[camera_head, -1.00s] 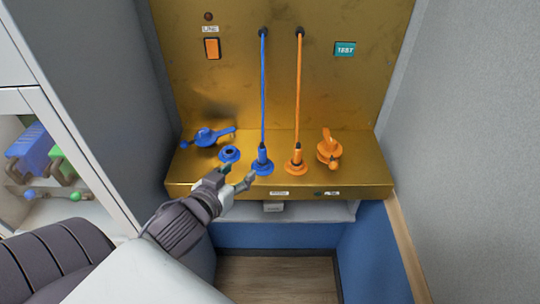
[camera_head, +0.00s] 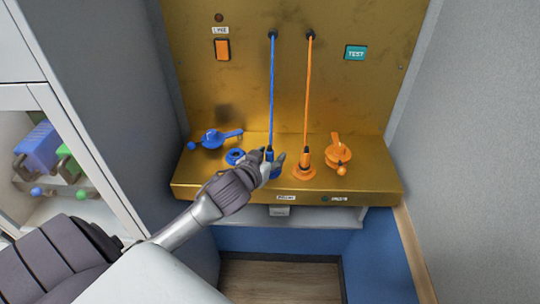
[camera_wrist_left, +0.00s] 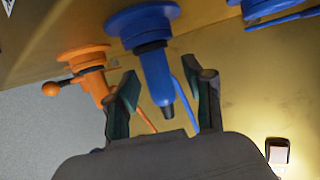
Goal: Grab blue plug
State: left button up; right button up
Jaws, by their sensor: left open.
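The blue plug (camera_head: 270,154) stands in its blue socket on the gold shelf, with a blue cable (camera_head: 272,95) running up from it to the back panel. My left gripper (camera_head: 271,159) is at the plug and partly hides it in the head view. In the left wrist view the blue plug (camera_wrist_left: 156,75) lies between the two spread fingers of my left gripper (camera_wrist_left: 160,95). The fingers are open, one on each side, and do not appear closed on it. My right gripper is not in view.
The orange plug (camera_head: 304,157) with its cable stands just right of the blue one. An orange handle piece (camera_head: 338,152), a blue handle piece (camera_head: 214,138) and an empty blue socket (camera_head: 235,156) are also on the shelf (camera_head: 370,188). Grey walls flank it.

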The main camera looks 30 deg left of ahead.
pick_arm(q)
jog(key=shift+w, duration=0.15)
jog(key=shift+c, duration=1.4)
grip_shut()
